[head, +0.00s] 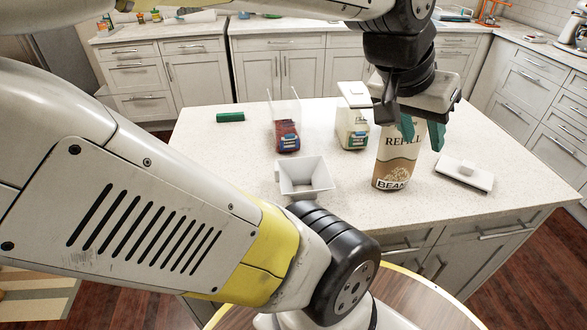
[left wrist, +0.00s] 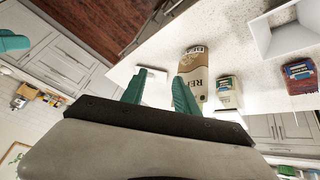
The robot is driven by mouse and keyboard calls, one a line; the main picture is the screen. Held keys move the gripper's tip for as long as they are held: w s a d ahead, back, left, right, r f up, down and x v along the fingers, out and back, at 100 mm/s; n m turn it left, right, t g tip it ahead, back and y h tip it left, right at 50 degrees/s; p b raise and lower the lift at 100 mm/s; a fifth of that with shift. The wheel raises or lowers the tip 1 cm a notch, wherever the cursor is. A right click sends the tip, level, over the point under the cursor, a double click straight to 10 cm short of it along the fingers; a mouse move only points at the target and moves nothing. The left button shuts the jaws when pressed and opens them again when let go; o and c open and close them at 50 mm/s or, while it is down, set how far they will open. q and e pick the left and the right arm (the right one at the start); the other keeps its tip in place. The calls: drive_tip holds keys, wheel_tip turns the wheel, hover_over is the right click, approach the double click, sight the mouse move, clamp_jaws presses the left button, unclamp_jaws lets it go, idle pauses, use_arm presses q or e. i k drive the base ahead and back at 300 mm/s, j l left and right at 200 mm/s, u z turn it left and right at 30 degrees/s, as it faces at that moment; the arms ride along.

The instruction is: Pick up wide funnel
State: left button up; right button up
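The wide funnel is a white, square-mouthed funnel (head: 304,177) standing on the near part of the speckled island top, with its opening up. It also shows at the top right of the left wrist view (left wrist: 262,38). My left gripper (head: 422,130) hangs to the right of the funnel, over the beans bag, well apart from the funnel. Its two teal fingers (left wrist: 158,92) are spread with nothing between them. My right gripper is not seen in the head view. A teal shape at the left edge of the left wrist view may be part of it.
A beans bag (head: 398,160) stands below my left gripper, with a white lid (head: 465,174) to its right. The island's left side is clear.

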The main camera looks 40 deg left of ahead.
sight(313, 170)
drive_tip(key=k+l+u, duration=0.1)
drive_tip(key=u, duration=1.55)
